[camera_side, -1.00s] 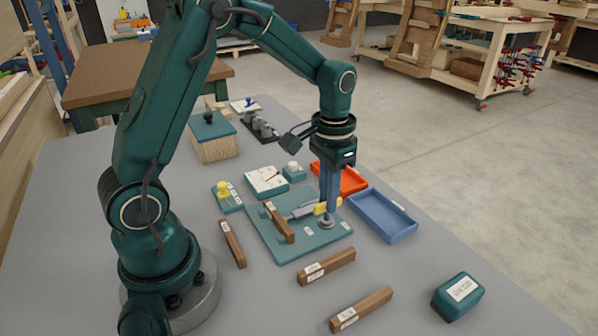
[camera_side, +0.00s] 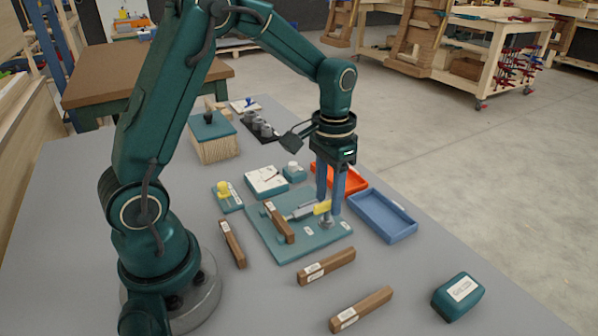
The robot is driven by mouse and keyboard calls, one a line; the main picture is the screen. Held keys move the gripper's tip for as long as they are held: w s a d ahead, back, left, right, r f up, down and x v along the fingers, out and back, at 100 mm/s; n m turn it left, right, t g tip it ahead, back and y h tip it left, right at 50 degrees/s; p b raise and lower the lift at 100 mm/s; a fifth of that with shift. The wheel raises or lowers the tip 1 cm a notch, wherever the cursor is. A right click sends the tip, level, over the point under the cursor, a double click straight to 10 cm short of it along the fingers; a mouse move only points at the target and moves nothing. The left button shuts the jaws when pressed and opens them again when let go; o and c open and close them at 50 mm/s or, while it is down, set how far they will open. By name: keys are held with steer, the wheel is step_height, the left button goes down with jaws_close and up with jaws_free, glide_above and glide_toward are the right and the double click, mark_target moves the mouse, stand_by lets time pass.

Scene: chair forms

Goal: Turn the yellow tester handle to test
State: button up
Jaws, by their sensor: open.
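The yellow tester handle (camera_side: 322,207) sits at the right end of a grey bar on the teal tester plate (camera_side: 275,243). My gripper (camera_side: 330,212) points down over the right part of this plate. Its two blue fingers are spread apart, with the yellow handle at or between their lower ends. I cannot tell whether either finger touches it. A wooden piece (camera_side: 279,222) lies across the plate, left of the handle.
A blue tray (camera_side: 383,217) and an orange tray (camera_side: 350,180) stand close on the right. Labelled wooden bars (camera_side: 327,267) lie in front, with a teal box (camera_side: 458,296) at front right. A white dial box (camera_side: 266,181) and a yellow-knobbed block (camera_side: 225,197) stand behind left.

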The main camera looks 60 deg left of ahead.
mark_target(329, 202)
steer(key=shift+r, duration=2.5)
steer(key=s+d+r+t, duration=0.35)
steer(key=s+r, duration=0.25)
steer(key=r, duration=0.2)
steer(key=s+d+f+t, duration=0.1)
steer(key=s+f+t, duration=0.1)
steer(key=s, duration=0.5)
steer(key=shift+s+d+f, duration=0.15)
steer(key=shift+s+f, duration=0.1)
steer(key=shift+f, duration=0.1)
